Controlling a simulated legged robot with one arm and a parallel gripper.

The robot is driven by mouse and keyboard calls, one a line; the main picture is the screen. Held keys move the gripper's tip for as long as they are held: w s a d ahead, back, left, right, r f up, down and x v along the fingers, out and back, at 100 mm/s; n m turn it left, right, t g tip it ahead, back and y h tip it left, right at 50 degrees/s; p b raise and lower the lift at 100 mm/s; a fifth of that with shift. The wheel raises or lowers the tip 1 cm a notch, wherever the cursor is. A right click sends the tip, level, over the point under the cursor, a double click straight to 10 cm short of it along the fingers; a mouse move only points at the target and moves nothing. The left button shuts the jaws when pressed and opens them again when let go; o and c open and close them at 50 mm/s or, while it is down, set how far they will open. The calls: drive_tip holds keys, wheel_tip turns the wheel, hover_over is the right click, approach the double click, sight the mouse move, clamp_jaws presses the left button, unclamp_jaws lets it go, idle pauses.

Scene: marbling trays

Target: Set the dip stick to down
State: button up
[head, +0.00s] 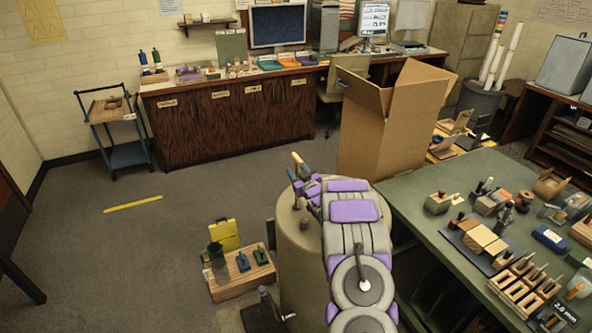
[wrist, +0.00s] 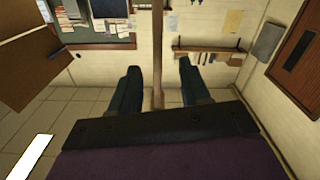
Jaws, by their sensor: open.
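The dip stick appears to be the pale wooden rod (head: 298,160) that rises, slightly tilted, by my gripper (head: 303,183) in the head view. In the wrist view the rod (wrist: 157,45) stands upright between the two dark fingers of my gripper (wrist: 159,68), with a gap on each side. The fingers are open around it. Its lower end is hidden behind the gripper body in the wrist view. In the head view its base is hidden by my gripper and arm, above or beside a beige drum (head: 298,250).
A green worktable (head: 415,195) with several tools stands right, and a large open cardboard box (head: 375,145) behind. A blue cart (head: 125,155) stands back left.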

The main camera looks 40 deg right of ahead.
drive_tip(key=p+v, duration=0.1)
drive_tip(key=v, duration=1.5)
drive_tip(key=shift+d+p, duration=0.25)
drive_tip(key=shift+p, duration=0.15)
drive_tip(key=shift+f, duration=0.1)
drive_tip(key=m+p, duration=0.3)
drive_tip(key=m, duration=0.2)
approach(298, 160)
drive_tip(key=x, duration=0.4)
drive_tip(key=b+x, duration=0.1)
drive_tip(key=x, duration=0.2)
drive_tip(key=f+b+x, duration=0.1)
drive_tip(key=x, duration=0.3)
drive_tip(key=shift+w+d, duration=0.2)
drive_tip(key=shift+d, duration=0.15)
drive_tip(key=shift+c, duration=0.2)
clamp_jaws()
